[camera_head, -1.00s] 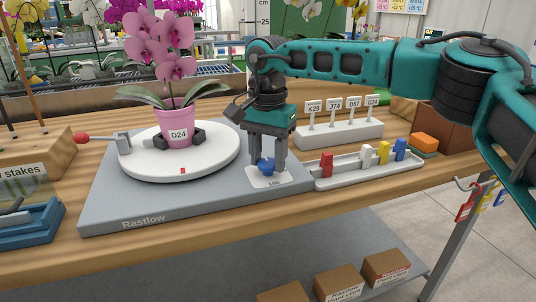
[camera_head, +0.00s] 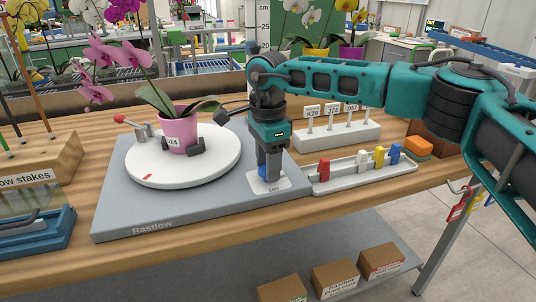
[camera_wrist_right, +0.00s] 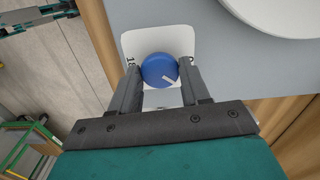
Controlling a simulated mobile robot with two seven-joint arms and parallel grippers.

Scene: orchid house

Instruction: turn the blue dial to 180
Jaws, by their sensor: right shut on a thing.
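The blue dial (camera_wrist_right: 158,70) sits on a white plate (camera_wrist_right: 128,44) at the front right corner of the grey Rastlow base (camera_head: 115,212). My right gripper (camera_wrist_right: 160,86) points down and is shut on the dial, a finger on each side. In the head view the fingers hide most of the dial (camera_head: 262,172). Its white pointer line slants toward the lower right in the wrist view. The plate's markings are partly covered and I cannot read them surely. The white turntable (camera_head: 205,170) carries a pink pot (camera_head: 178,133) with a pink orchid, and a red mark (camera_head: 147,177) shows at its front left.
A red-knobbed lever (camera_head: 120,118) sticks out at the turntable's back left. Right of the base are a tray (camera_head: 345,178) with coloured pegs and a white block (camera_head: 335,138) with label stakes. A wooden stake holder (camera_head: 40,160) and a blue tray (camera_head: 35,235) stand at left.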

